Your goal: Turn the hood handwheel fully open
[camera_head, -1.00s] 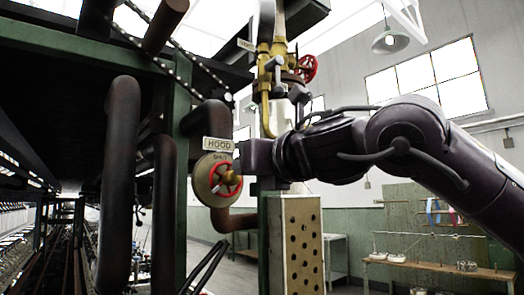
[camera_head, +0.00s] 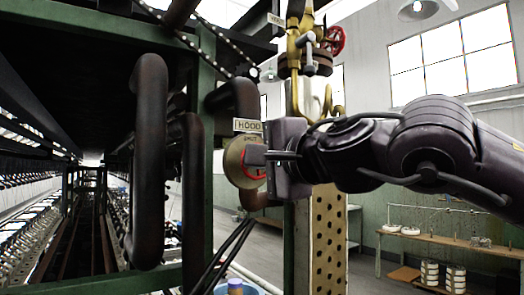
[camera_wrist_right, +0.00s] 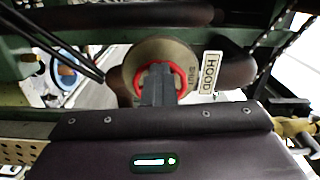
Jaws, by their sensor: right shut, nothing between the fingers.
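The red hood handwheel (camera_head: 251,177) sits on a round brass-coloured plate (camera_head: 233,163), under a HOOD label (camera_head: 247,126), on a dark pipe beside a green post. My right gripper (camera_head: 266,157) reaches in from the right and covers much of the wheel. In the right wrist view, the shut fingers (camera_wrist_right: 157,92) lie over the middle of the red rim (camera_wrist_right: 182,72), and the HOOD label (camera_wrist_right: 210,73) appears to the right. The fingers hold nothing between them. They hide the hub, and I cannot tell whether they touch the wheel. My left gripper is out of view.
Thick dark pipes (camera_head: 150,165) stand left of the wheel. A perforated box (camera_head: 327,235) stands below my right arm. Brass valve piping with another red handwheel (camera_head: 335,40) is above. A wooden bench (camera_head: 455,247) stands at the back right.

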